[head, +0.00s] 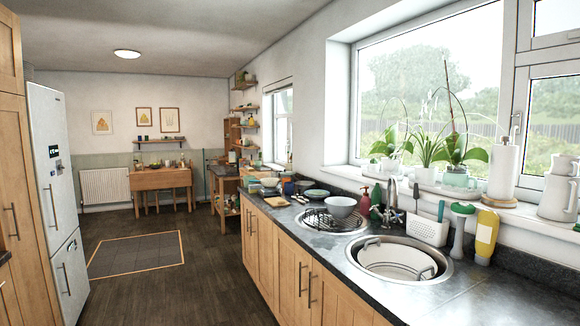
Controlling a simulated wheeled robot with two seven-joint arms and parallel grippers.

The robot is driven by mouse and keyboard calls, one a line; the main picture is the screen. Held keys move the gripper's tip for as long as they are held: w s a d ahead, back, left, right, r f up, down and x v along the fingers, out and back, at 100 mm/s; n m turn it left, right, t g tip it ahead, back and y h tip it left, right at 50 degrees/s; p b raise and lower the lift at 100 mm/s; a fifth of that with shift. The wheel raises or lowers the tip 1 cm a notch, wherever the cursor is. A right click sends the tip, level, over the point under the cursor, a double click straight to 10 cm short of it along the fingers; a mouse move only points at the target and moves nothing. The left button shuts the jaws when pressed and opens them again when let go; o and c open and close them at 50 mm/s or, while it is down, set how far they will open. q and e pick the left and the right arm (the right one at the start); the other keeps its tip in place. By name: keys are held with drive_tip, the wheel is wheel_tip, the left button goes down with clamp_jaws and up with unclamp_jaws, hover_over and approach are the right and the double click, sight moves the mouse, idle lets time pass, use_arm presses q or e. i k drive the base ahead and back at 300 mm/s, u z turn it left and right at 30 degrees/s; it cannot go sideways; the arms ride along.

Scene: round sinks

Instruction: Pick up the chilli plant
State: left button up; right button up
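Several potted plants stand on the windowsill in the head view. One with broad leaves and thin arching stems (389,144) is at the left. A plant with narrow, grassy leaves (427,149) is in the middle. One with broad green leaves and a tall stem (457,152) is at the right. I see no chilli fruit, and I cannot tell which plant, if any, is the chilli plant. Neither of my grippers is in view.
The counter below the sill has two round sinks, the nearer holding a white basin (392,262). A grey bowl (341,206) sits by the farther sink. The tap (391,197), white caddy (427,229) and yellow bottle (486,236) stand near the sill. The floor at left is clear.

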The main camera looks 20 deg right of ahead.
sight(288, 166)
drive_tip(key=u, duration=0.2)
drive_tip(key=i, duration=1.4)
drive_tip(key=u, duration=0.2)
drive_tip(key=i, duration=4.75)
drive_tip(key=z, duration=0.3)
drive_tip(key=i, duration=1.75)
drive_tip(key=z, duration=1.5)
drive_tip(key=i, duration=1)
drive_tip(key=z, duration=1.7)
drive_tip(key=i, duration=0.9)
drive_tip(key=z, duration=0.3)
